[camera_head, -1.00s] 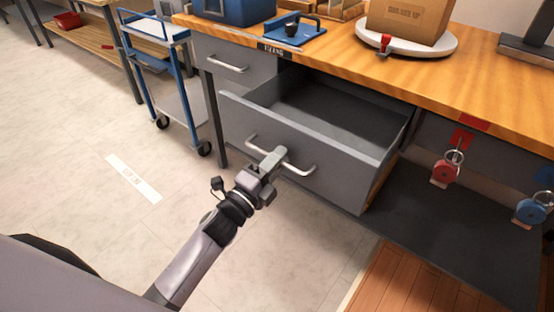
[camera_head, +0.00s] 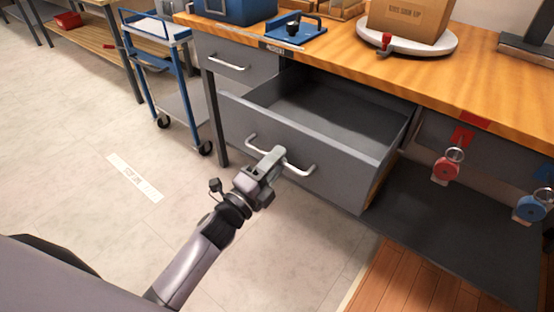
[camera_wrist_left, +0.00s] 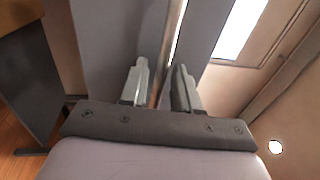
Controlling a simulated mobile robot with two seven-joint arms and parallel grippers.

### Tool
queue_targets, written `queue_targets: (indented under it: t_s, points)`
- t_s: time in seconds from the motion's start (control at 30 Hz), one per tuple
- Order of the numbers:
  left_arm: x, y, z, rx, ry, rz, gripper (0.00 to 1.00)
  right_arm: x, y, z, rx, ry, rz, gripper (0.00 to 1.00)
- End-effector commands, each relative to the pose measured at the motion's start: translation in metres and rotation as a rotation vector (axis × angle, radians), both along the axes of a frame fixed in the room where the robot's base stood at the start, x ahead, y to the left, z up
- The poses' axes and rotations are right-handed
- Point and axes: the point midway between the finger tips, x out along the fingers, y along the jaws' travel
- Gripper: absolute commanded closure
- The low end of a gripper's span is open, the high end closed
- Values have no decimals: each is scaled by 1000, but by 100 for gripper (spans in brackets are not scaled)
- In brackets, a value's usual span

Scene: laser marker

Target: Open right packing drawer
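The right packing drawer (camera_head: 330,118) is a grey drawer under the wooden bench. It is pulled far out, and its empty-looking inside shows. Its front carries a pale bar handle (camera_head: 301,171). My left gripper (camera_head: 272,162) is at the middle of this handle. In the left wrist view the two fingers (camera_wrist_left: 160,80) stand apart, one on each side of the handle bar (camera_wrist_left: 173,40), with some gap showing. My right gripper is not in view.
A second grey drawer (camera_head: 236,67), shut, is to the left. A blue cart (camera_head: 164,75) stands beside the bench. The wooden benchtop (camera_head: 330,60) holds a cardboard box (camera_head: 408,20) on a white round stand. Red (camera_head: 446,168) and blue (camera_head: 530,208) reels hang at right. The floor in front is clear.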

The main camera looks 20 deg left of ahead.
Motion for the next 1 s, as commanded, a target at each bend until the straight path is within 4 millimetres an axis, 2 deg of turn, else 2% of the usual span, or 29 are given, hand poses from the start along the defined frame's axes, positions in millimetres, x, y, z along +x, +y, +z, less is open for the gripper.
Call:
queue_targets:
  t_s: [0.43, 0.6, 1.0]
  points:
    - [-54, 20, -12, 1, 2, 0, 69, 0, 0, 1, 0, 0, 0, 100]
    - [-61, 22, -13, 2, 2, 0, 69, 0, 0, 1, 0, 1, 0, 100]
    - [-61, 22, -13, 1, 1, 0, 69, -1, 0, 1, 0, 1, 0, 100]
